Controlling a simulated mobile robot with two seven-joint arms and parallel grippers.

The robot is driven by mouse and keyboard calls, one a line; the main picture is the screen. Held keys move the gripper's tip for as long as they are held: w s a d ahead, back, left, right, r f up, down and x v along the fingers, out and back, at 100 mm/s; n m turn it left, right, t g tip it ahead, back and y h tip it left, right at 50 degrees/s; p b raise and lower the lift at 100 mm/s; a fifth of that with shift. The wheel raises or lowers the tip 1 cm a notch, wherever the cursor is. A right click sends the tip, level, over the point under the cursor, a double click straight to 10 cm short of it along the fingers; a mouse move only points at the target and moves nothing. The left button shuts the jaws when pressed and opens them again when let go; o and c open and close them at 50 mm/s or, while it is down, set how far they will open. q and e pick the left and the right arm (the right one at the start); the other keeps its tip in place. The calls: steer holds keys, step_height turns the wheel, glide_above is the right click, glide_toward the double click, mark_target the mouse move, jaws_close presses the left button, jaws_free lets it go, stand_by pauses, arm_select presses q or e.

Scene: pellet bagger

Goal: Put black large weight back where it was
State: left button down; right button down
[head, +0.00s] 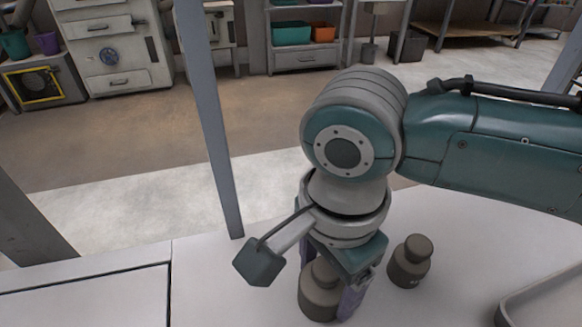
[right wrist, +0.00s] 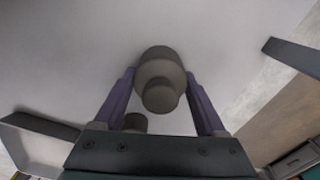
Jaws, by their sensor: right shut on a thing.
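My right gripper (head: 328,297) is shut on a dark grey-brown knobbed weight (head: 318,292), the larger-looking of two, which I take for the black large weight. It is upright at the white table top, and I cannot tell whether its base touches. In the right wrist view, the weight (right wrist: 160,68) sits between the purple fingers (right wrist: 160,85). A second, smaller-looking dark weight (head: 409,263) stands upright on the table to the right, apart from the gripper. It shows partly hidden in the wrist view (right wrist: 135,122). My left gripper is not in view.
A grey tray (head: 540,296) lies at the table's right front. A grey upright post (head: 212,130) rises at the table's far edge. The table (head: 230,285) left of the gripper is clear. Cabinets and shelves (head: 305,55) stand far back across the floor.

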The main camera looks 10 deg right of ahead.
steer(key=shift+w+r, duration=0.1)
steer(key=shift+r, duration=0.05)
jaws_free()
steer(key=shift+f, duration=0.25)
step_height(320, 180, up, 12)
steer(key=p, duration=0.4)
steer(key=shift+r+p, duration=0.2)
steer(key=shift+p, duration=0.15)
steer(key=s+a+f+n+t+y, duration=0.1)
steer(key=s+a+f+n+y, duration=0.15)
steer(key=s+n, duration=0.35)
steer(key=s+d+n+t+h, duration=0.1)
steer(key=s+d+n, duration=0.2)
steer(key=d+n, duration=0.2)
steer(key=s+d+r+n+t+h, duration=0.1)
steer(key=s+d+n, duration=0.2)
steer(key=d+n, duration=0.2)
steer(key=shift+s+d+t, duration=0.2)
steer(key=shift+d+t, duration=0.1)
steer(key=shift+d, duration=0.5)
